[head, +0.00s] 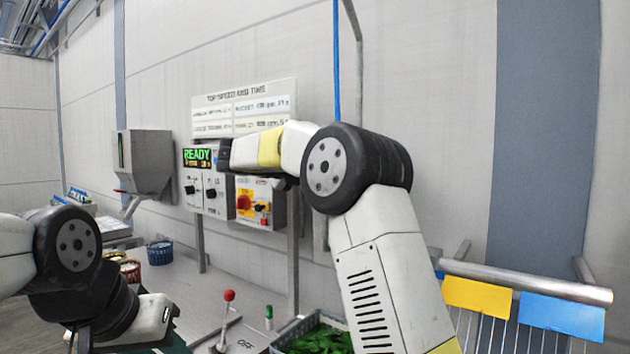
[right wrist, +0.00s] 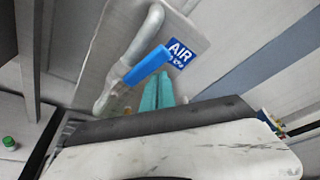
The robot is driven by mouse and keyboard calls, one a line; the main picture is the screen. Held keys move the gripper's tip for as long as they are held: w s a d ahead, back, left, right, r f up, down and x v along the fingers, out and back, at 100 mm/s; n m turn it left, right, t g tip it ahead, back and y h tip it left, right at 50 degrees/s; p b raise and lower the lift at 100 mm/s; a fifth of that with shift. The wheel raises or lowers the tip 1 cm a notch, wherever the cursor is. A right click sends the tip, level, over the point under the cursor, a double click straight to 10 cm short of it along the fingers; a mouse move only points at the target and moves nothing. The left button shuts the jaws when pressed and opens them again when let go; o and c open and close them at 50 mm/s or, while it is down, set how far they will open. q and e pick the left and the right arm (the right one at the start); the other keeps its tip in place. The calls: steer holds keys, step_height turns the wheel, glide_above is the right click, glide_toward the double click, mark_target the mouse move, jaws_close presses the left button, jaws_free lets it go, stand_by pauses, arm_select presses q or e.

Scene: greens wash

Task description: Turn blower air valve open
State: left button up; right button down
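The air valve shows in the right wrist view: a blue lever handle (right wrist: 148,65) beside a grey pipe (right wrist: 143,38), slanting up to the right. A blue AIR label (right wrist: 180,53) is on the panel just past its upper end. My right gripper's teal fingers (right wrist: 156,94) lie side by side, close together, with nothing seen between them. Their tips are just below the handle; I cannot tell whether they touch it. In the head view my right arm hides this gripper and the valve.
A control box with a READY display (head: 197,158) and a box with a red knob (head: 243,202) stand behind my right forearm. A red-knobbed lever (head: 229,296) rises from the counter. A basket of greens (head: 318,338) is at the bottom. A rail (head: 525,283) runs at right.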

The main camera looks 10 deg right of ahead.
steer(key=shift+w+a+r, duration=0.2)
steer(key=shift+w+a, duration=0.15)
steer(key=shift+a, duration=0.05)
stand_by(0.5)
